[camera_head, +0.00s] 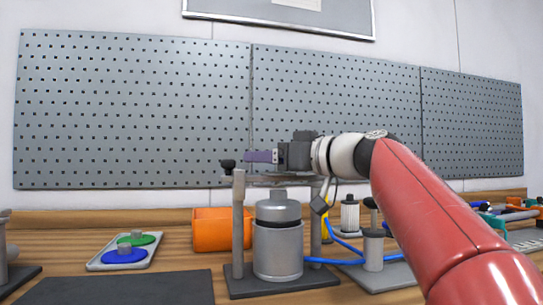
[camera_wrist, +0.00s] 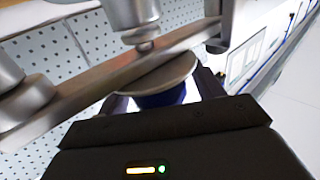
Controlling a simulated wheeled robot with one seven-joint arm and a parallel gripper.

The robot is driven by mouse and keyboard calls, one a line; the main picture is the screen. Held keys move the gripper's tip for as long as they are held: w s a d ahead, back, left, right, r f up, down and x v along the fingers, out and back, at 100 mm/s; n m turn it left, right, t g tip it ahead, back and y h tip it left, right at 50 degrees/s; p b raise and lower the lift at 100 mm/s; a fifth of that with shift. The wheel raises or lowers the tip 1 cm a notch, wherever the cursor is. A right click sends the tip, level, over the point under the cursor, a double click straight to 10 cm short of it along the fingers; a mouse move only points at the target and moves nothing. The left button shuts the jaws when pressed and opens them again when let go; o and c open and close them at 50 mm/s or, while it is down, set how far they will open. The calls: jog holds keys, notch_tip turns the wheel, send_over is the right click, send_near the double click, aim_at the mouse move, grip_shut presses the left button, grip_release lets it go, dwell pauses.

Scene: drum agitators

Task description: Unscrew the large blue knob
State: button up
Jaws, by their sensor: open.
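In the wrist view, a dark blue round knob (camera_wrist: 163,98) sits against a light grey disc (camera_wrist: 165,74), beside a long grey bar (camera_wrist: 95,85). The fingers of my gripper (camera_wrist: 162,95) are open, one on each side of the knob; I cannot tell if they touch it. The black gripper body hides the near part of the knob. In the head view, my gripper (camera_head: 268,156) points left above the agitator stand. A purple-blue piece shows at its tip, too small to tell knob from finger. Below is a grey drum (camera_head: 278,250) with a dark band.
A grey post (camera_head: 238,225) with a black knob (camera_head: 228,166) stands left of the drum. An orange bin (camera_head: 212,230) stands behind it. A tray (camera_head: 105,264) holds a green disc (camera_head: 136,240) and a blue disc (camera_head: 125,256). A blue hose (camera_head: 343,247) runs to the right.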

jog(key=c, duration=1)
jog(key=shift+r+n+g+y+p, duration=0.1)
jog(key=shift+n+g+y+p, duration=0.5)
jog(key=shift+n+g+y, duration=0.65)
jog(key=shift+s+n+g, duration=0.2)
jog(key=shift+n+g, duration=0.15)
jog(key=shift+g, duration=0.6)
jog(key=shift+a, duration=0.1)
jog(key=o, duration=1)
